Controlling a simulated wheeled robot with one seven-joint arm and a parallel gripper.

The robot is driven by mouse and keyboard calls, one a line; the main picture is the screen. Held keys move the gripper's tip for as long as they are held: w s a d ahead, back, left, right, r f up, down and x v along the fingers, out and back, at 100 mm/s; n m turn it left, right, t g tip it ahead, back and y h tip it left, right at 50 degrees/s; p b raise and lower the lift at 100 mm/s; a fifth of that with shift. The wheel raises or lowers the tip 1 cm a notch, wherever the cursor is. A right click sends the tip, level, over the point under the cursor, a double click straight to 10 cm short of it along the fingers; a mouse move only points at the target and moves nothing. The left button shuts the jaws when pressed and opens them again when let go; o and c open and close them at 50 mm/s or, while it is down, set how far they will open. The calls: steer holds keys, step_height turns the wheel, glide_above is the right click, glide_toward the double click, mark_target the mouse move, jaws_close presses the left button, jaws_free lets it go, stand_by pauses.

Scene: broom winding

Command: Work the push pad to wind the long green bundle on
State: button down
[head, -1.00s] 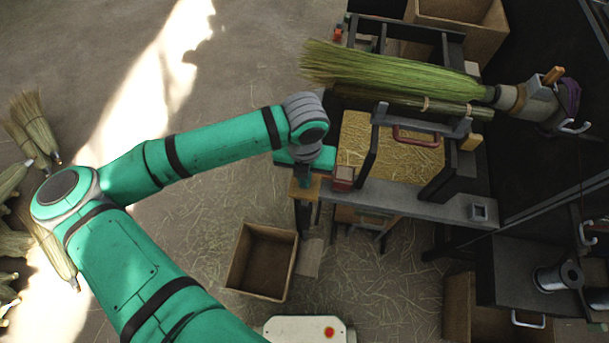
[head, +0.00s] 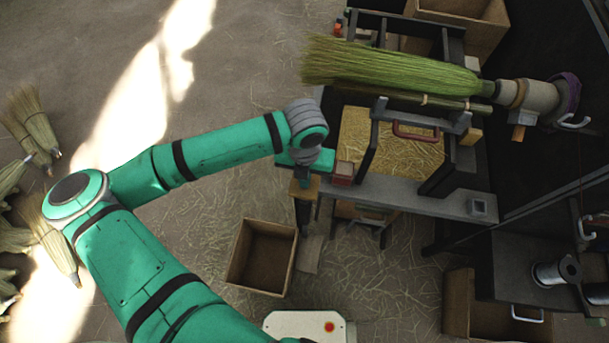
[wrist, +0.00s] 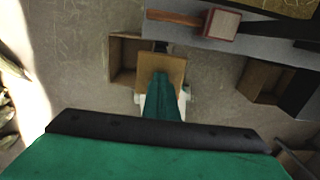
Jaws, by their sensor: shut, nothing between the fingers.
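The long green bundle (head: 390,68) lies nearly level across the top of the machine. Its right end sits in the grey and tan holder (head: 538,97), whose orange peg (head: 518,133) now points down in the picture. The push pad, a tan wooden square (head: 311,190), is at the machine's front left corner. It also shows in the wrist view (wrist: 176,67). My gripper (head: 303,184) is shut and empty, right over the pad. In the wrist view my green fingers (wrist: 160,80) overlap the pad; I cannot tell whether they touch it.
A small red block (head: 343,173) sits on the grey machine beam (head: 420,198) just right of my gripper. An open box (head: 262,258) stands on the floor below. Several finished brooms (head: 30,125) lie at the far left. The floor between is clear.

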steer(key=shift+a+f, duration=0.15)
steer(key=shift+f, duration=2.3)
steer(key=shift+w, duration=0.1)
steer(key=shift+d+r, duration=0.2)
steer(key=shift+r, duration=0.15)
step_height(320, 180, up, 8)
steer(key=shift+r, duration=0.25)
steer(key=shift+a, duration=0.15)
